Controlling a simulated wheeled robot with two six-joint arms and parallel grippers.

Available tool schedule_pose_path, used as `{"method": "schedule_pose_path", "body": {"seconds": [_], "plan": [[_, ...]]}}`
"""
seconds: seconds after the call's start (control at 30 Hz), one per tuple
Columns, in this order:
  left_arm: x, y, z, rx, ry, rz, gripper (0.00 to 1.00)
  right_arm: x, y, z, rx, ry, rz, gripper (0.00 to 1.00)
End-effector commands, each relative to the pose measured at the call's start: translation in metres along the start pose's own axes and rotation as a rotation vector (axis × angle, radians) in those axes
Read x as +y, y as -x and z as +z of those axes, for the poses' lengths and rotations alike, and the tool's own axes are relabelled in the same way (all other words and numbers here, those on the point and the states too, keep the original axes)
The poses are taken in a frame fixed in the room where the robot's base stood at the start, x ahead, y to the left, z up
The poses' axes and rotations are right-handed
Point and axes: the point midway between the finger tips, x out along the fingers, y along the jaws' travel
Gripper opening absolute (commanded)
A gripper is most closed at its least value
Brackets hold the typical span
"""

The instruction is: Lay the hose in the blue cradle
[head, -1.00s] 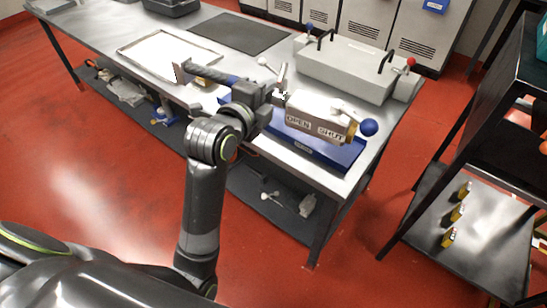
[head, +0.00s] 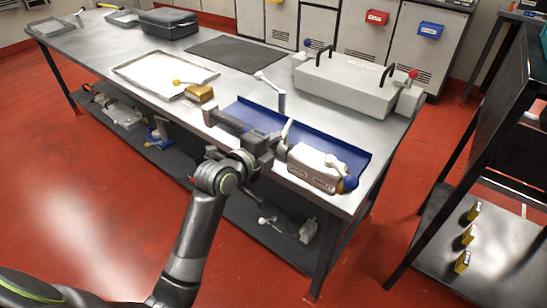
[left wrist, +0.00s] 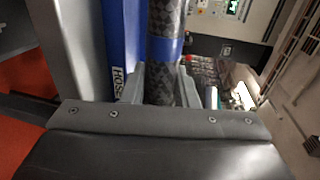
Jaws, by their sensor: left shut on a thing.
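The hose (head: 232,123) is dark, with a grey braided pattern and a blue band that show in the left wrist view (left wrist: 165,18). My left gripper (head: 262,143) is shut around it. A pale box-like piece (head: 312,166) with a blue end appears to the right of the gripper, apparently in line with the hose. The blue cradle (head: 343,150) lies near the table's front edge, behind and partly hidden by the hose and gripper. In the left wrist view its blue wall (left wrist: 125,35), labelled HOSE, runs alongside the hose. I cannot tell whether they touch.
A grey case (head: 345,85) with two handles stands behind the cradle. A white lever (head: 275,90) rises at the cradle's back edge. A brass block (head: 200,93) and a shallow tray (head: 140,85) lie left. A black mat (head: 238,53) lies farther back. A dark shelf (head: 500,250) stands right.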

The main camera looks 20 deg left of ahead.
Motion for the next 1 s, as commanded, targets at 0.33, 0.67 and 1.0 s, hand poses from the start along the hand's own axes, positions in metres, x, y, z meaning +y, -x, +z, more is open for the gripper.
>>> {"method": "schedule_pose_path", "body": {"seconds": [0.33,0.67,1.0], "plan": [[0.03,-0.006,-0.001,0.0,0.003,-0.005,0.0,0.0,-0.002,-0.001,0.0,0.0,0.0,0.0],[0.036,-0.007,0.0,-0.001,0.0,-0.009,0.0,0.0,-0.002,-0.002,0.0,0.0,0.0,0.0],[0.042,-0.008,0.0,-0.001,-0.001,-0.001,0.48,0.0,-0.004,-0.003,0.0,-0.001,0.0,0.0]]}}
